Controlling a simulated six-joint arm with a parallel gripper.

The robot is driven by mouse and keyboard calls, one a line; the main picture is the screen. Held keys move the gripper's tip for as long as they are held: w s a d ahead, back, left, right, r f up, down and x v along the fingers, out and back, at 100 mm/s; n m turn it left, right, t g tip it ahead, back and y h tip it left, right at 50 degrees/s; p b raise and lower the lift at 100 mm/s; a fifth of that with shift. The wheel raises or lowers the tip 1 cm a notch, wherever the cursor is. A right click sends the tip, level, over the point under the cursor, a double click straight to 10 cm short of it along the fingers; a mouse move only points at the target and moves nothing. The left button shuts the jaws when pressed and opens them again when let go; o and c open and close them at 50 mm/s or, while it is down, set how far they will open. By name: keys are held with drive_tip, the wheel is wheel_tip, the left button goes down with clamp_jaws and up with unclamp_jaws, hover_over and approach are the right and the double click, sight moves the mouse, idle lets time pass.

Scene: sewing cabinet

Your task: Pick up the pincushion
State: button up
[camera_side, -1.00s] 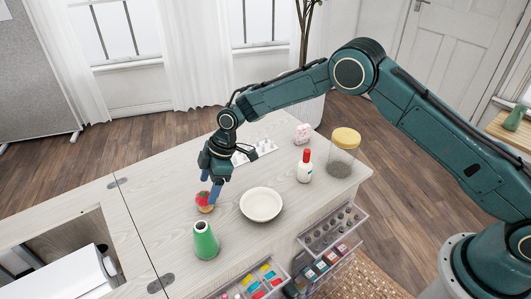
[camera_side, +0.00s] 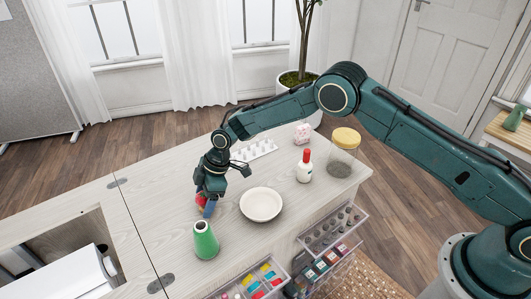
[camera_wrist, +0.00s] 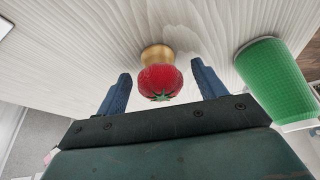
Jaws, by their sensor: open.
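The pincushion (camera_wrist: 160,82) is a red, tomato-shaped cushion with a green top on a round tan base. In the wrist view it sits on the pale wood tabletop between the two blue fingers of my gripper (camera_wrist: 163,92), with a visible gap to each finger. In the side view the pincushion (camera_side: 200,201) is mostly hidden behind my gripper (camera_side: 206,208), which is low over the cabinet top. The fingers are open.
A green thread cone (camera_side: 205,241) stands close by, nearer the front; it also shows in the wrist view (camera_wrist: 275,80). A white bowl (camera_side: 261,216) is just right. A red-capped bottle (camera_side: 304,168), a yellow-lidded jar (camera_side: 342,158) and a spool rack (camera_side: 257,151) stand farther back.

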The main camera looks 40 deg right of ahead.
drive_tip(key=shift+c, duration=0.4)
drive_tip(key=c, duration=1)
drive_tip(key=shift+r, duration=0.1)
wheel_tip(320, 180, up, 20)
idle(0.4)
